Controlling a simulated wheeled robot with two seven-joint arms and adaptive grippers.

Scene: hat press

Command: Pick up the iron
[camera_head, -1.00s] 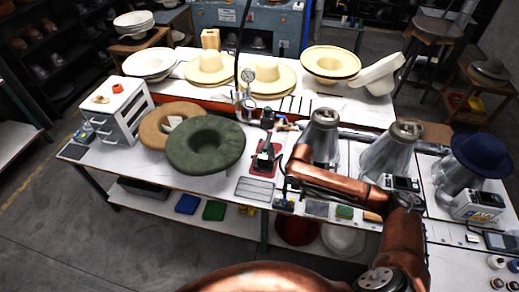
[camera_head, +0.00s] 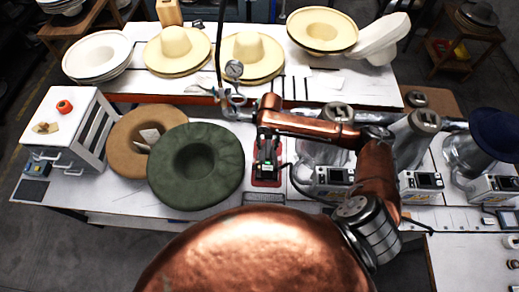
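The iron stands on a small red pad (camera_head: 267,183) near the middle of the table, right of the green hat. My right arm reaches in from the right, and its black gripper (camera_head: 267,166) points down over the red pad. The gripper covers most of the iron, so I cannot tell the two dark shapes apart well. The fingertips are hidden, and I cannot see whether they touch the iron's handle. My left gripper is out of view.
A green hat (camera_head: 225,165) and a tan hat (camera_head: 121,133) lie left of the pad. A white drawer unit (camera_head: 66,110) stands at the far left. Metal cones and small control boxes (camera_head: 421,182) stand to the right. Pale hats (camera_head: 252,52) fill the raised back shelf.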

